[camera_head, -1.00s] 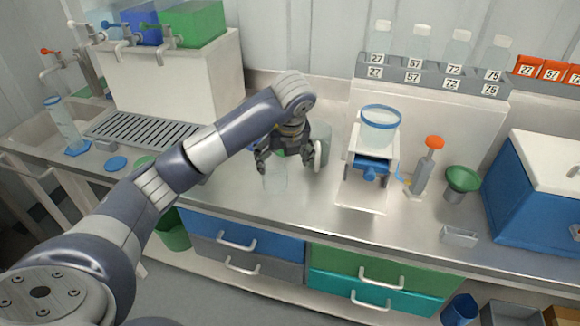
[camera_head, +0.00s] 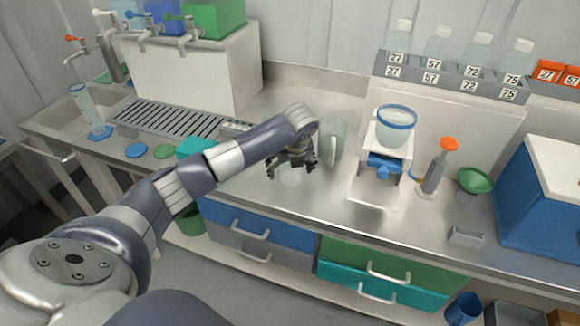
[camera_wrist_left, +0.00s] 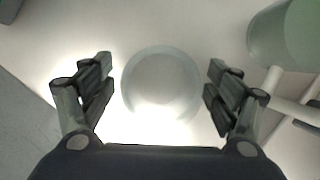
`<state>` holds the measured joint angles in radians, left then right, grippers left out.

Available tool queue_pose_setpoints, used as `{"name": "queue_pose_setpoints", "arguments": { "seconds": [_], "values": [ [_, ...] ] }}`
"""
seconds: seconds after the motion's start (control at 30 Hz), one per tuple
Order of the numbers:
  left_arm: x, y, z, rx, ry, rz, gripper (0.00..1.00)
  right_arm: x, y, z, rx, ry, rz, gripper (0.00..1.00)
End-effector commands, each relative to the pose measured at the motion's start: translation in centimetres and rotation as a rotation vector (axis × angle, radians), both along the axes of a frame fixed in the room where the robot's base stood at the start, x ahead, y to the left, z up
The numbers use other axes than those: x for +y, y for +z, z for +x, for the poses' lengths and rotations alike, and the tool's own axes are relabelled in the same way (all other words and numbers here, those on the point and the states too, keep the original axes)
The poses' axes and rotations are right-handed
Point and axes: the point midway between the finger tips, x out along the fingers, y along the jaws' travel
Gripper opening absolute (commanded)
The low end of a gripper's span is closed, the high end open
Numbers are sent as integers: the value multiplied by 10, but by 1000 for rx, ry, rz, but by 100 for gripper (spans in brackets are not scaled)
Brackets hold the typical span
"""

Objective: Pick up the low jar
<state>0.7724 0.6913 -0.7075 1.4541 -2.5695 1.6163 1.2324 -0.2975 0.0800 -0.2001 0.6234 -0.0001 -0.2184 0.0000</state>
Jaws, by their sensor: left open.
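The low jar is a short, clear round vessel on the steel bench. In the head view the low jar (camera_head: 290,178) shows directly below and partly behind my left gripper (camera_head: 291,169). In the left wrist view the low jar (camera_wrist_left: 160,82) is a pale circle midway between the two fingers of my left gripper (camera_wrist_left: 160,85). The fingers are apart, one on each side, with a gap to the rim. I cannot tell whether the tips are below the rim. My right gripper is not in view.
A taller translucent jug (camera_head: 331,136) with a white handle stands close right of my gripper; the jug (camera_wrist_left: 285,38) also shows at upper right in the wrist view. A filter stand (camera_head: 383,158) is further right. The sink drainer (camera_head: 178,119) lies left. The bench front edge is near.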

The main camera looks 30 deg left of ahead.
Motion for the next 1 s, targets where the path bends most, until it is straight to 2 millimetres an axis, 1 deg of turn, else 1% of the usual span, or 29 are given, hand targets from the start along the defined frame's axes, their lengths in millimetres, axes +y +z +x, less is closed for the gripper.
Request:
{"name": "queue_pose_setpoints", "arguments": {
  "seconds": [0.13, 0.17, 0.2, 0.27, 0.3, 0.33, 0.37, 0.77, 0.87, 0.93, 1.0],
  "values": [
    [0, 0, 0, 0, -1, 0, 82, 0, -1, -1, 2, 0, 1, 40],
    [-1, 0, 0, 0, -1, 0, 75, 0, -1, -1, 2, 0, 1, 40],
    [-1, 0, 0, 0, -1, 0, 66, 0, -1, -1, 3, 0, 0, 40],
    [-1, 0, 0, 0, -1, 0, 52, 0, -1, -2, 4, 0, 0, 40],
    [-1, 0, 0, 0, -1, 0, 43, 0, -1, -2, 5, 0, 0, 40],
    [-1, 0, 0, 0, -1, 0, 36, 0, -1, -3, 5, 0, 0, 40],
    [-1, 0, 0, 0, -1, -1, 34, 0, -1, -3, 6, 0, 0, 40],
    [-1, 3, 0, -1, -1, -1, 34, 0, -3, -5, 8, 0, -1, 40],
    [-1, 10, 1, -4, -2, -1, 34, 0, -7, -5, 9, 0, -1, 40],
    [-1, 19, 1, -6, -2, 0, 34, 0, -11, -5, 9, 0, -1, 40],
    [-1, 32, 2, -9, -2, -2, 34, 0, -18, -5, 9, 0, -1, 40]
  ]
}}
